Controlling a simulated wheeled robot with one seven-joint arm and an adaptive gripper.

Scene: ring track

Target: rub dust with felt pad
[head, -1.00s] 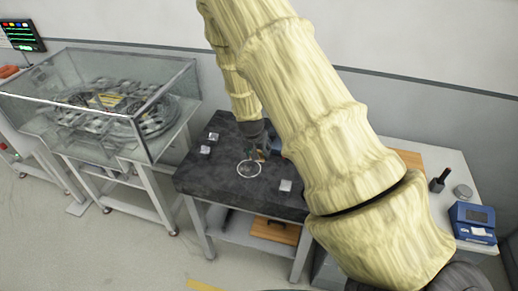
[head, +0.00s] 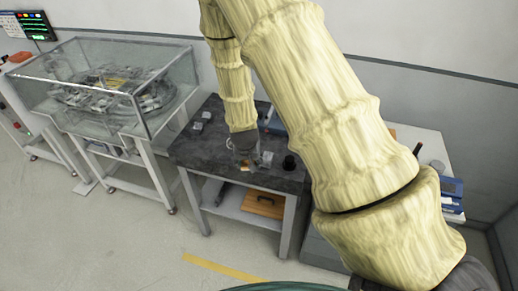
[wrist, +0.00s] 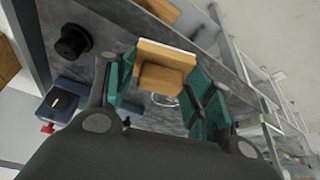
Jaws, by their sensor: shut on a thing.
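My gripper (wrist: 160,80) has green fingers and is shut on a tan wooden block with a pale layer along one edge, which looks like the felt pad (wrist: 165,62). In the head view my gripper (head: 244,160) is over the front part of the dark stone table (head: 200,150), with a bit of the tan block showing below it. I cannot tell whether the pad touches the table. A pale ring (wrist: 165,100) on the table shows partly behind the block in the wrist view. I cannot make out any dust.
Small pale blocks (head: 206,115) lie on the table. A black knob-like piece (head: 289,162) stands at its right. A glass-walled case (head: 120,85) stands left. A wooden board (head: 264,201) lies on the lower shelf. A blue device (wrist: 68,98) shows in the wrist view.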

